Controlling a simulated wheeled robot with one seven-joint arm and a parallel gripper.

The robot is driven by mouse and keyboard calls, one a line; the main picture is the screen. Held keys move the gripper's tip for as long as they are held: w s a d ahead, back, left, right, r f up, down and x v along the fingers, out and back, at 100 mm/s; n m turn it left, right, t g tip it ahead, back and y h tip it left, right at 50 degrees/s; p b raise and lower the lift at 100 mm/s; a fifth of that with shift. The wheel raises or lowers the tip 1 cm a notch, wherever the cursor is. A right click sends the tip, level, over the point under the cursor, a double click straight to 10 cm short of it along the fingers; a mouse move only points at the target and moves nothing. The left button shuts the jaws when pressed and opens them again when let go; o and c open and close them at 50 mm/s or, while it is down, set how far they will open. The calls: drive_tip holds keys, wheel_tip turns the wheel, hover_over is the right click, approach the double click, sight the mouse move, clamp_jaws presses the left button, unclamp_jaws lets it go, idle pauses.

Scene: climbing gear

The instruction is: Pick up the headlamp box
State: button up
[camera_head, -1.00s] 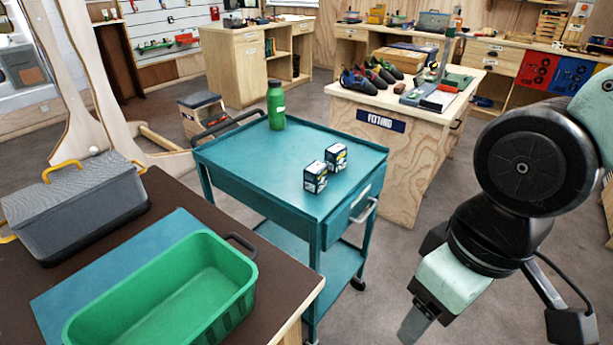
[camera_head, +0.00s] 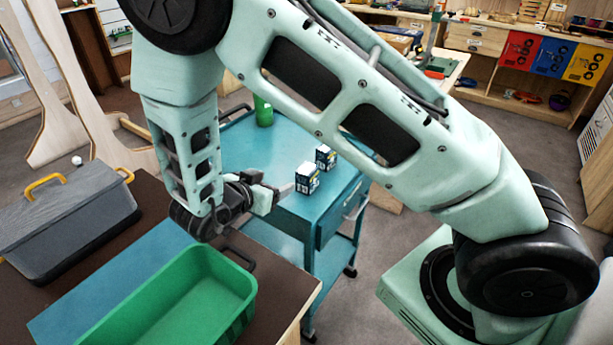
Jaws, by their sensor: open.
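Two small dark-blue and white boxes stand upright on the teal cart (camera_head: 262,150): a nearer box (camera_head: 307,180) and a farther box (camera_head: 325,158). Their print is too small to tell which is the headlamp box. My gripper (camera_head: 280,187) is over the cart's near left part, just left of the nearer box. Its fingers point right towards that box, and the jaws are open and empty. A small gap seems to show between the fingertips and the nearer box.
A green bottle (camera_head: 263,111) stands at the cart's back, partly hidden by my arm. A green bin (camera_head: 205,298) and a grey box with yellow handles (camera_head: 68,215) are on the brown table (camera_head: 150,188) at left. The cart's near right top is clear.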

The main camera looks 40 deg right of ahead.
sight(303, 173)
drive_tip(key=p+x, duration=0.2)
drive_tip(key=x, duration=0.9)
drive_tip(key=shift+s+d+r, duration=0.1)
drive_tip(key=shift+s+r, duration=0.05)
drive_tip(key=shift+f+p+x, duration=0.2)
drive_tip(key=shift+p+x, duration=0.55)
drive_tip(key=shift+x, duration=0.85)
drive_tip(key=shift+f+p+x, duration=0.15)
drive_tip(key=shift+p+x, duration=0.6)
drive_tip(key=shift+x, duration=0.85)
drive_tip(key=shift+s, duration=0.15)
drive_tip(key=c, duration=1.1)
